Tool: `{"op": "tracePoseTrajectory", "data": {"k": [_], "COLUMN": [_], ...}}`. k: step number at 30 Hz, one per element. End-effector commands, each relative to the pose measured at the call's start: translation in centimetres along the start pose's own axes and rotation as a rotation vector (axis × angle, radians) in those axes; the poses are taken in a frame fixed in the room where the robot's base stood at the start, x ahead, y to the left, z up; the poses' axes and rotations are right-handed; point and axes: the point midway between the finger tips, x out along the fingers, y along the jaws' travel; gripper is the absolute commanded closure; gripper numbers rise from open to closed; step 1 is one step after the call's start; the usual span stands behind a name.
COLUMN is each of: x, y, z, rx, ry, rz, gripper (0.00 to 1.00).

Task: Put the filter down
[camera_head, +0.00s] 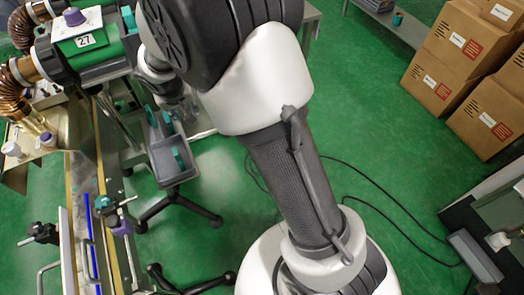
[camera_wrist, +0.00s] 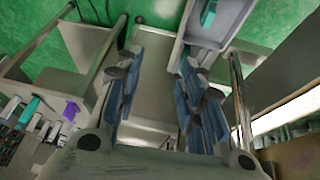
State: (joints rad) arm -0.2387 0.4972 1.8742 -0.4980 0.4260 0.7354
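My gripper (camera_wrist: 157,85) shows in the wrist view with its two blue-padded fingers spread apart. I see nothing held between them; a grey flat surface shows through the gap. No thing in either view can be clearly told as the filter. A grey bin (camera_wrist: 222,30) with a teal piece (camera_wrist: 208,14) lies beyond the right finger in the wrist view. In the head view, a grey bin (camera_head: 178,172) with teal inside stands below my wrist, and my gripper there is mostly hidden by my arm.
A machine with a green housing (camera_head: 85,40) and copper-coloured hoses stands at upper left. A railed bench (camera_head: 75,185) runs below it. Cardboard boxes (camera_head: 450,45) are stacked at right.

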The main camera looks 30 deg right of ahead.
Motion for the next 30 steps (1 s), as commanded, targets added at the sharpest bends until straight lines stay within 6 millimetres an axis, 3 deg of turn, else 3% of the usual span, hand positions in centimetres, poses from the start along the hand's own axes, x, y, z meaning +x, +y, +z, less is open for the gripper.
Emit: {"op": "tracePoseTrajectory", "data": {"k": [1, 6, 11, 15, 18, 22, 25, 30], "x": [-3.4, -12.3, -19.2, -23.6, -25.5, -26.7, -27.1, -27.2], "y": [1.9, 6.8, 10.3, 12.0, 12.5, 12.6, 12.5, 12.4], "z": [0.1, 3.2, 8.3, 13.8, 17.6, 21.2, 22.7, 23.4], "rx": [0.009, 0.016, 0.013, -0.001, -0.017, -0.037, -0.048, -0.054], "ry": [0.008, 0.0, -0.011, -0.018, -0.02, -0.02, -0.02, -0.02], "rz": [0.007, 0.019, 0.006, -0.024, -0.051, -0.081, -0.095, -0.102], "gripper": [0.64, 0.64, 0.64, 0.64, 0.64, 0.64, 0.64, 0.64]}}
